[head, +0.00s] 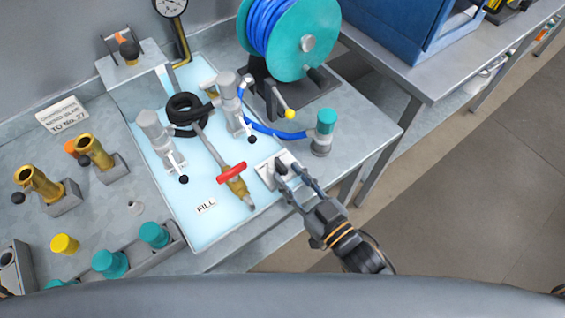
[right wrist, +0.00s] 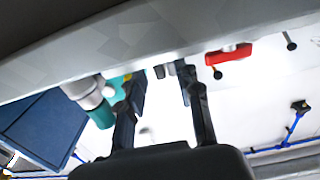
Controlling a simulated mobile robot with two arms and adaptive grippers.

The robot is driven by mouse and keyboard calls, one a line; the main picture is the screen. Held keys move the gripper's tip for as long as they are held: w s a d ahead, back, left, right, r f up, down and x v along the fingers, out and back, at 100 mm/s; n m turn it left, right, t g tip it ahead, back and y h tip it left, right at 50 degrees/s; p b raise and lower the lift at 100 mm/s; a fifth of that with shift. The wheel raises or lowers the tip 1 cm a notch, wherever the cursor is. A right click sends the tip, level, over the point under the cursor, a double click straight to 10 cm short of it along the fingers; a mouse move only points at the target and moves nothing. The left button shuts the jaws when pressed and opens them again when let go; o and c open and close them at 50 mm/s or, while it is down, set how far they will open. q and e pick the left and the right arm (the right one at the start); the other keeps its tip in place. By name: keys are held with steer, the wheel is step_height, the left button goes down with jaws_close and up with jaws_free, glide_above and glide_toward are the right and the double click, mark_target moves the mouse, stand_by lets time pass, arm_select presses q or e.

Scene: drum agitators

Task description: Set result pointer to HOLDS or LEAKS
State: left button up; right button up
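A small white plate (head: 264,174) with a dark pointer part lies at the front right edge of the bench, beside the light blue panel (head: 205,222). I take it for the result pointer's plate; its HOLDS and LEAKS marks are not readable. My right gripper (head: 288,168) is over this plate and hides part of it. In the right wrist view its two dark fingers (right wrist: 160,80) stand apart. A small grey piece (right wrist: 170,70) shows near the right fingertip; I cannot tell whether they touch.
A red-handled brass valve (head: 232,172) lies left of the plate. A teal-topped cylinder (head: 323,132) and a teal hose reel (head: 306,43) stand behind it. A gauge (head: 171,6), brass fittings (head: 93,151) and teal caps (head: 111,262) are farther left. The floor at right is clear.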

mark_target(287, 173)
steer(key=shift+x, duration=1.8)
jaws_close()
